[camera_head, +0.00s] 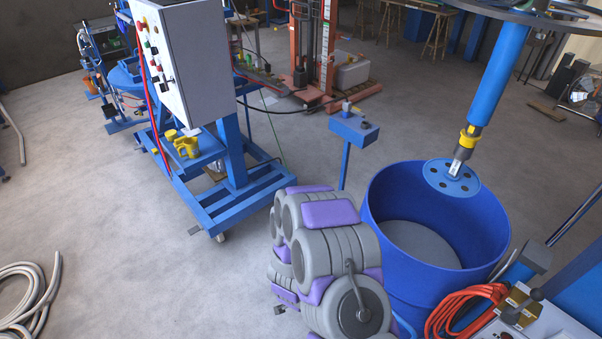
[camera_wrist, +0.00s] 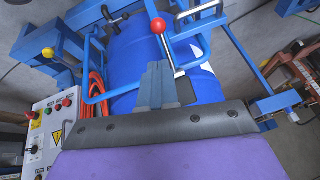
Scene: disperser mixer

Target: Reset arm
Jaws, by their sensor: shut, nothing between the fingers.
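My arm (camera_head: 325,250), grey with purple panels, is folded up at the lower middle of the head view, left of the blue drum (camera_head: 385,205). I cannot make out my gripper's fingers in that view. In the wrist view my gripper (camera_wrist: 158,68) shows as two grey fingers close together, shut with nothing between them. Past the fingertips is a lever with a red ball knob (camera_wrist: 158,26). The blue drum (camera_wrist: 125,50) lies behind the fingers. I cannot tell the exact gap between fingers and lever.
The mixer shaft (camera_head: 497,80) with a round disc (camera_head: 437,178) hangs over the open drum. A control panel (camera_wrist: 52,125) is at the wrist view's left. A white cabinet (camera_head: 190,60) on a blue frame stands back left. A coiled hose (camera_head: 30,300) lies lower left. Floor between them is clear.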

